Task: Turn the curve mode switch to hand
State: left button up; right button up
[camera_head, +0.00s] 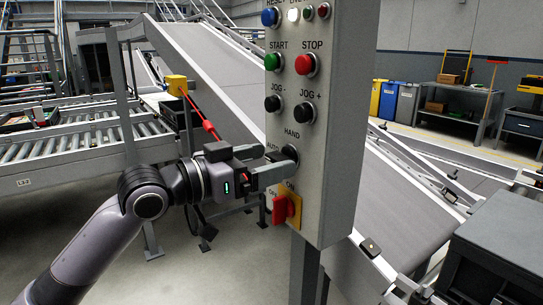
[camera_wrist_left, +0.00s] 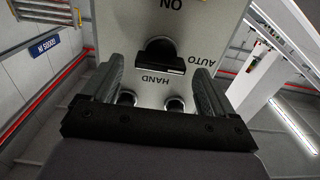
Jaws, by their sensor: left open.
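The control panel (camera_head: 318,195) is a tall grey box with labelled buttons. The mode switch is a black rotary knob (camera_wrist_left: 160,52) between the HAND and AUTO labels. In the wrist view, which shows the panel upside down, its handle lies crosswise with a pale edge. I cannot tell which label it points to. In the head view my left gripper (camera_head: 278,166) largely hides the knob. My left gripper is open, with one finger on each side of the knob in the wrist view (camera_wrist_left: 159,68). Contact is unclear. My right gripper is not in view.
A red handle on a yellow plate (camera_head: 286,210) sits just below the gripper. Black jog buttons (camera_head: 272,103), a green start button (camera_head: 273,61) and a red stop button (camera_head: 305,64) are above. A roller conveyor (camera_head: 60,145) stands left and a sloping belt (camera_head: 215,75) behind.

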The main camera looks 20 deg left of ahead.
pick_arm(q)
jog(key=shift+w+d, duration=0.4)
jog(key=shift+w, duration=0.15)
jog(key=shift+w+d, duration=0.1)
jog(key=c, duration=1.1)
jog(key=shift+o, duration=0.2)
